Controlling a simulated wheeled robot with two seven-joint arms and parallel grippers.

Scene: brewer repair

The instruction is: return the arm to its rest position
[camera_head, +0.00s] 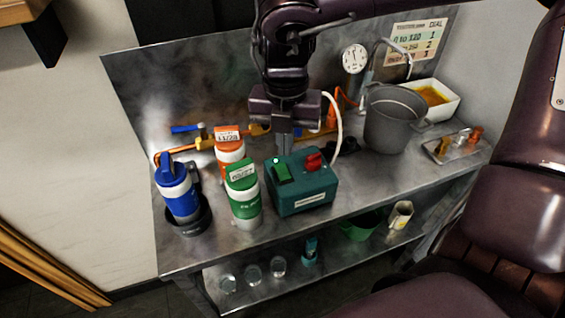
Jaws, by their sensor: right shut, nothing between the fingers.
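My right gripper (285,146) hangs pointing down over the metal workbench (345,192), its fingers together with nothing visible between them. Its fingertips are just behind or above the dark green control box (303,198); I cannot tell whether they touch it. The box has a green switch (281,174) with a small lit spot and a red knob (314,161) on top. My right arm comes in from the upper right, and its large dark links fill the right side. My left gripper does not show.
Left of the box stand a green-and-white bottle (243,196), an orange-and-white bottle (229,146) and a blue bottle (177,190) in a dark holder. A grey bucket (388,118), gauge (354,58), faucet and white tray (434,99) are at right. A lower shelf holds glasses and a mug (400,214).

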